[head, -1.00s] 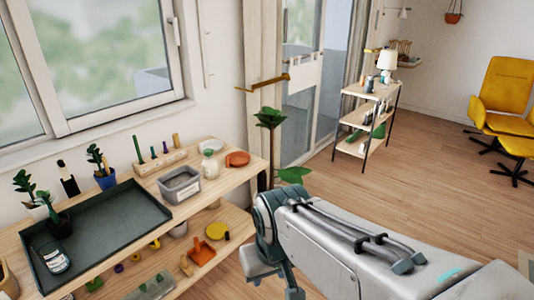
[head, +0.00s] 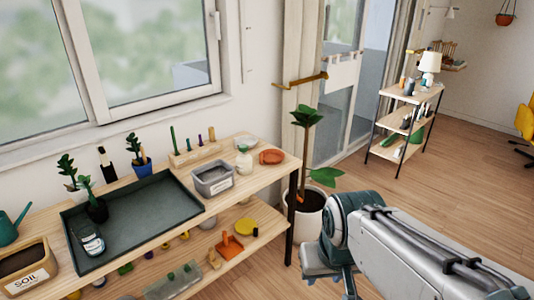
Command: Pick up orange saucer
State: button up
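The orange saucer (head: 271,157) lies on the top shelf of the wooden shelf unit, near its right end. It looks flat and uncovered. My gripper (head: 330,283) is low in the head view, right of the shelf unit and below the level of the saucer, well apart from it.
A tall potted plant (head: 308,205) stands by the shelf's right end.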

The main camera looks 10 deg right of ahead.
aim_at(271, 157)
jog(key=u, duration=0.05)
jog(key=i, duration=1.8)
jog(key=z, duration=0.05)
